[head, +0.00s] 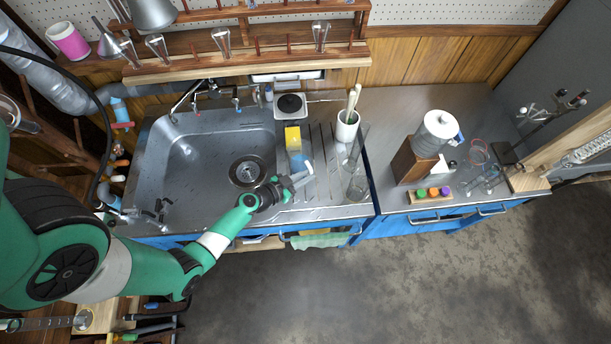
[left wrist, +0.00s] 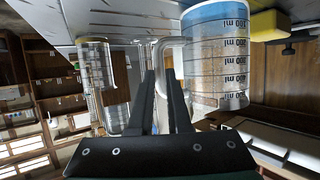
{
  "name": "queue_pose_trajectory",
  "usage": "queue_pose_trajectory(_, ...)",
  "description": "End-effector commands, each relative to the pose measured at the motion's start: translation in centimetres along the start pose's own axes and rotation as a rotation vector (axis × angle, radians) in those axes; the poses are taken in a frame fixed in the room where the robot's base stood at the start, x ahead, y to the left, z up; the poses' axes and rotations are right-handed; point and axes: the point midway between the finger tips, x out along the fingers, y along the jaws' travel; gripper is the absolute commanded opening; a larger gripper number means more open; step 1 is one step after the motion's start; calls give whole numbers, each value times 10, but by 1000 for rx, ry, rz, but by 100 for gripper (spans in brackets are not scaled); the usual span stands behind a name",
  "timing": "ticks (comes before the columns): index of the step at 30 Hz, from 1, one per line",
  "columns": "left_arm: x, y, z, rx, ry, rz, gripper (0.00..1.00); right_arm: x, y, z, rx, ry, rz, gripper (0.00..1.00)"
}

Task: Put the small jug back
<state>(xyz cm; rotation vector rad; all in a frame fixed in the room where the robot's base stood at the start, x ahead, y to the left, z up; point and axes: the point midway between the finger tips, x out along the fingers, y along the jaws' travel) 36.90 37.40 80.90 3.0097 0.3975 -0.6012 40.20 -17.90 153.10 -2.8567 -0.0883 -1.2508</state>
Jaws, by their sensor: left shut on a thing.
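The small jug (head: 297,162) is clear with ml markings and a bluish part. It is on or just above the ribbed drainer right of the sink basin; I cannot tell if it touches. In the left wrist view the jug (left wrist: 215,60) looks upside down, its printed scale inverted. My left gripper (head: 283,188) reaches it from the front. In the left wrist view the two dark fingers (left wrist: 164,95) are shut on the jug's clear handle. My right gripper is not in view.
A yellow sponge (head: 292,137) lies just behind the jug. A clear glass vessel (head: 356,186) stands to the right, near a white pot of tools (head: 346,128). The sink basin (head: 190,165) is left. Glass funnels hang on a wooden rack (head: 250,58) behind.

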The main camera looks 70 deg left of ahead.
Motion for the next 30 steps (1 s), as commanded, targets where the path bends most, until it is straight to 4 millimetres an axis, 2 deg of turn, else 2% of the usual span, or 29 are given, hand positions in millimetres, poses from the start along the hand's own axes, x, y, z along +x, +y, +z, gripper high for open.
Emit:
queue_pose_trajectory(11,2,0,5,0,2,-1,0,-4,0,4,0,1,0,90)
queue_pose_trajectory(12,2,0,4,0,1,-1,20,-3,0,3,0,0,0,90)
queue_pose_trajectory(16,1,0,4,0,1,-1,43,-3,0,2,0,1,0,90)
queue_pose_trajectory(17,1,0,4,0,1,-1,46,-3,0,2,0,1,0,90)
queue_pose_trajectory(27,0,0,-1,-1,1,-1,46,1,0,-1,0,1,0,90)
queue_pose_trajectory(30,-13,-1,1,-1,0,-4,46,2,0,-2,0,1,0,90)
